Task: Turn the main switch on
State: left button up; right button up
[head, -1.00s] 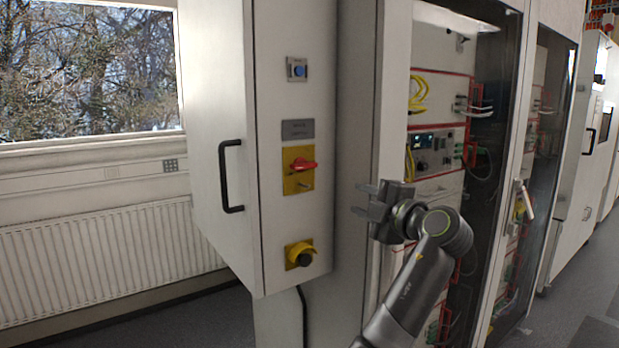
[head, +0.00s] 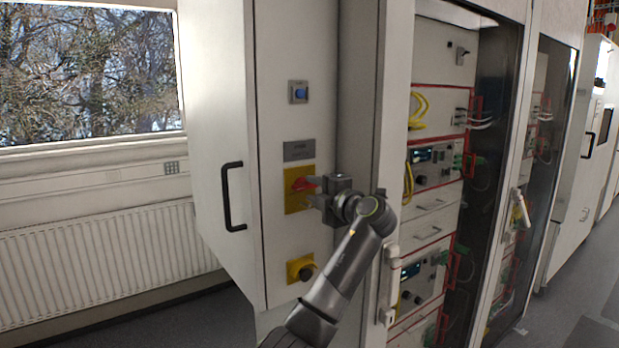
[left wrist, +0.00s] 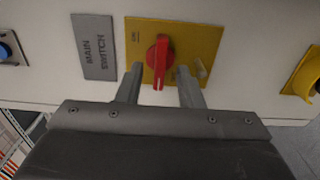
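The main switch is a red rotary knob (head: 302,184) on a yellow plate (head: 291,203), on the front of the cabinet's side box. In the left wrist view the red knob (left wrist: 161,58) stands with its handle along the picture's vertical, beside a grey "MAIN SWITCH" label (left wrist: 95,47). My left gripper (head: 313,191) is at the switch and partly covers it in the head view. In the left wrist view its two fingers (left wrist: 160,82) are apart, one on each side of the knob's lower end, with visible gaps. I cannot tell the depth exactly. My right gripper is not in view.
A blue button (head: 299,92) is above the switch and a yellow-based black knob (head: 301,269) below. A black door handle (head: 230,196) is to the left. To the right, an open rack (head: 433,205) holds instruments and cables.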

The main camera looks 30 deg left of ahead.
pick_arm(q)
jog(key=shift+p+x, duration=0.4)
jog(key=shift+x, duration=0.9)
jog(key=shift+c, duration=0.4)
grip_shut()
jog(key=shift+f, duration=0.1)
